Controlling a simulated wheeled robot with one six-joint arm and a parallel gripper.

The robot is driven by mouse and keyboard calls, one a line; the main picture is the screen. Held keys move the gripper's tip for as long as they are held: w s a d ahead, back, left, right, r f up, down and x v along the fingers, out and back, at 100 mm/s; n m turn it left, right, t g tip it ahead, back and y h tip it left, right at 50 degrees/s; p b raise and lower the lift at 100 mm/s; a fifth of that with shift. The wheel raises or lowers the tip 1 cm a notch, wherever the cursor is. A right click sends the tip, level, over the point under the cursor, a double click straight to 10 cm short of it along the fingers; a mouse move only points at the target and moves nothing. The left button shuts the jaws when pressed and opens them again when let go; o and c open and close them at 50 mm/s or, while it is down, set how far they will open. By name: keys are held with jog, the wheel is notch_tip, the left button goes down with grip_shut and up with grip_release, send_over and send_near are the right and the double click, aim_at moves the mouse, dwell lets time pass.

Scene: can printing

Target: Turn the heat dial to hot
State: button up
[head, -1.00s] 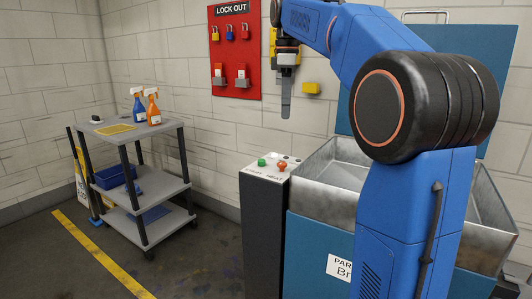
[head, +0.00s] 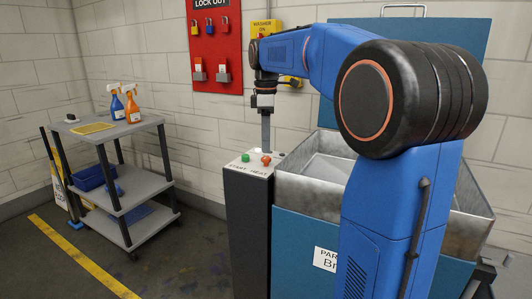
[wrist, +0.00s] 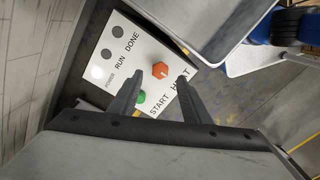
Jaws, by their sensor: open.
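The heat dial is an orange-red knob (head: 266,160) on the white top of a dark control pedestal (head: 247,225), beside a green start button (head: 245,157). In the wrist view the dial (wrist: 160,70) shows beyond and between the fingertips, with the green button (wrist: 141,97) near the left finger. A label reading HEAT is partly hidden by the right finger. My gripper (head: 266,143) points down just above the panel, behind the dial in the head view. Its two fingers (wrist: 160,78) are apart and empty. I cannot tell whether either touches the dial.
The open metal basin (head: 455,210) of the blue parts washer stands right of the pedestal. A grey cart (head: 140,188) with spray bottles stands left, with clear floor between.

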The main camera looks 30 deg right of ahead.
aim_at(266, 157)
jog(key=shift+f, duration=2.2)
jog(key=c, duration=1)
